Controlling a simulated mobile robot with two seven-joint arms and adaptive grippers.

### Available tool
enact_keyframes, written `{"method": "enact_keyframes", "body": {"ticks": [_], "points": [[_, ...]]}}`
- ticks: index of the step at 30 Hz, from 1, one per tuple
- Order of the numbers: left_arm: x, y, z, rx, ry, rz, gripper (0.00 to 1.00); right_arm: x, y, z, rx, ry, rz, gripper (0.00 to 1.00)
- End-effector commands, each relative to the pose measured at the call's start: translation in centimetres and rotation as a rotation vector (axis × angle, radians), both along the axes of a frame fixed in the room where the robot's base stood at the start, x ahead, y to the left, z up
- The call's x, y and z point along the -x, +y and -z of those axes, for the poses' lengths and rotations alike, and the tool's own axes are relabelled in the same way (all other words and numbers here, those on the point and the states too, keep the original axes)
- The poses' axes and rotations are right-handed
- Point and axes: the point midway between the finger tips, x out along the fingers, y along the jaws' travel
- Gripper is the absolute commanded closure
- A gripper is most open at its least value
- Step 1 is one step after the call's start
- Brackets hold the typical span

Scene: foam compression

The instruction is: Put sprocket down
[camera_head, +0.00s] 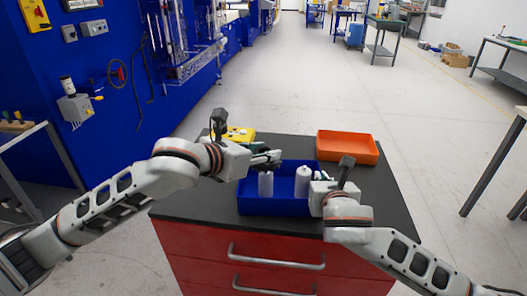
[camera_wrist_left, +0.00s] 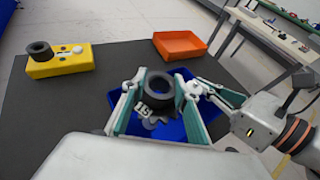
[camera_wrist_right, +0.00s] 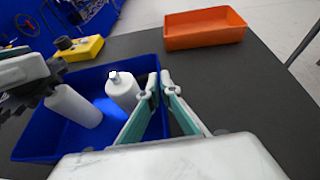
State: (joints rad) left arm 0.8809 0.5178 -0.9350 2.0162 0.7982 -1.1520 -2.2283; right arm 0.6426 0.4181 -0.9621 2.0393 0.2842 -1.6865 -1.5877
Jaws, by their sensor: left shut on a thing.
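My left gripper (camera_wrist_left: 158,93) is shut on the sprocket (camera_wrist_left: 158,84), a dark, ring-shaped part with a hole in its middle. It holds the part over the blue bin (camera_head: 275,208); the gap below it cannot be judged. In the head view, my left gripper (camera_head: 268,158) is at the bin's far left, and the held part is hard to make out. My right gripper (camera_wrist_right: 159,82) has its fingertips almost together with nothing between them, near the bin's right side.
Two white bottles, one (camera_wrist_right: 122,92) nearer my right gripper and one (camera_wrist_right: 73,106) further left, stand in the blue bin. A yellow block (camera_wrist_left: 62,62) with a dark ring and an empty-looking orange tray (camera_head: 347,147) are on the dark tabletop (camera_head: 195,197). The front-left tabletop is clear.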

Motion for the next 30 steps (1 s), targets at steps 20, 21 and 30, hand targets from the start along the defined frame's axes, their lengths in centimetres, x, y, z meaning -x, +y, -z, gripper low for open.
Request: {"method": "enact_keyframes", "body": {"ticks": [20, 21, 30], "points": [[0.0, 0.0, 1.0, 0.0, -0.002, -0.001, 1.0, 0.0, 0.0, 0.0, 0.0, -0.001, 0.0, 1.0], [0.0, 0.0, 1.0, 0.002, -0.003, -0.001, 1.0, 0.0, 0.0, 0.0, 0.0, -0.001, 0.0, 1.0], [0.0, 0.0, 1.1, 0.0, 0.0, 0.0, 0.54, 0.0, 0.0, -0.1, 0.0, -0.001, 0.0, 1.0]]}}
